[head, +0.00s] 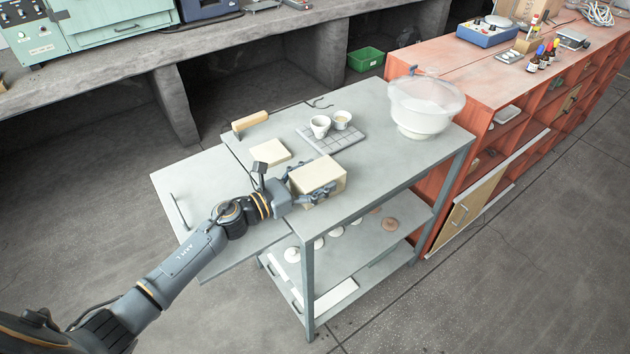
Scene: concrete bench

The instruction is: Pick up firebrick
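The firebrick (322,171) is a thick cream block near the front left of the grey metal cart's top (375,165). My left gripper (312,186) reaches it from the left. One dark finger crosses the brick's near side and the other shows at its far left edge, so the brick lies between them. I cannot tell whether the fingers press on it or whether the brick is raised off the top. My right gripper is not in view.
A thin cream slab (270,152), a wooden-handled tool (249,122), a gridded tile (334,139) with two small cups (320,126) and a clear-covered white bowl (424,107) are on the cart. Its lower shelf (350,262) holds discs. A red cabinet (500,80) stands right.

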